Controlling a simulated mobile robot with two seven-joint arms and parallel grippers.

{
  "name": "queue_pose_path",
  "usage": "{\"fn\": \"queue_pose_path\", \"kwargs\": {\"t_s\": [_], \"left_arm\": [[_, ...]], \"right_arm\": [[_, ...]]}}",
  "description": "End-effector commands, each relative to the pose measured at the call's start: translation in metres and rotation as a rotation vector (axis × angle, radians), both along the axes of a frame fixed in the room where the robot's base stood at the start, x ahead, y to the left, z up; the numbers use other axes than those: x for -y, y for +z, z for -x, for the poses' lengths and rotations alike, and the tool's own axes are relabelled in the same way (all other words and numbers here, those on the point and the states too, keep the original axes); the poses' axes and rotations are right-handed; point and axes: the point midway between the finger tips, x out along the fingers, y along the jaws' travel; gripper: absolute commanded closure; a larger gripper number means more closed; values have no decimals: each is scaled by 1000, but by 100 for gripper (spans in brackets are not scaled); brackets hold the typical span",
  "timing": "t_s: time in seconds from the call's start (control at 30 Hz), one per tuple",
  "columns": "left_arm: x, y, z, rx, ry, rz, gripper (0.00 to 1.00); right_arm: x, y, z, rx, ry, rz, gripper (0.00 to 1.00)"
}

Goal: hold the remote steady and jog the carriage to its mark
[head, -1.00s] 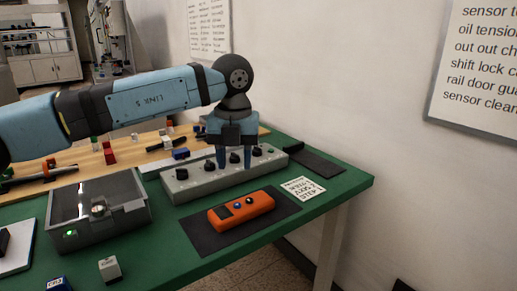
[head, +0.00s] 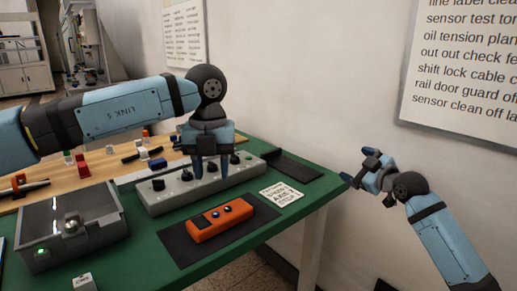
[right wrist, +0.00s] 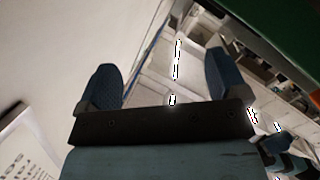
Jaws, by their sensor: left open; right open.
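The orange remote (head: 219,221) lies on a dark mat (head: 179,246) on the green table, with dark and blue buttons on its top. My left gripper (head: 211,170) is open, pointing down over the grey knob panel (head: 158,203) behind the remote, apart from the remote. My right gripper (head: 357,171) is open and empty off the table's right corner; its two blue fingers also show apart in the right wrist view (right wrist: 163,85). I cannot make out the carriage or its mark.
A grey box (head: 110,222) with a clear lid and a green light stands at the front left. A white printed card (head: 281,194) lies right of the remote. A wooden board (head: 90,168) with small blocks lies at the back. A wall stands behind.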

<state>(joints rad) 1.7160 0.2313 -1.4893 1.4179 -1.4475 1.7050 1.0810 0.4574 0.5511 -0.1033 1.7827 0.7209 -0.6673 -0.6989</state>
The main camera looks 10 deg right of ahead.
Motion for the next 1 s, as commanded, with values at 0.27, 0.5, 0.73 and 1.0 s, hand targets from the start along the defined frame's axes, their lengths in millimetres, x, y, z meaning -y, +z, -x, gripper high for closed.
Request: {"fn": "queue_pose_path", "kwargs": {"t_s": [0.27,0.5,0.73,1.0], "left_arm": [[0,0,0,0,0,0,57],[0,0,0,0,0,0,57],[0,0,0,0,0,0,57],[0,0,0,0,0,0,57]], "right_arm": [[-50,22,-46,-404,163,105,8],[-142,51,-40,-688,479,318,8],[-243,73,2,-851,907,613,8],[-282,87,34,-947,1168,798,8]]}}
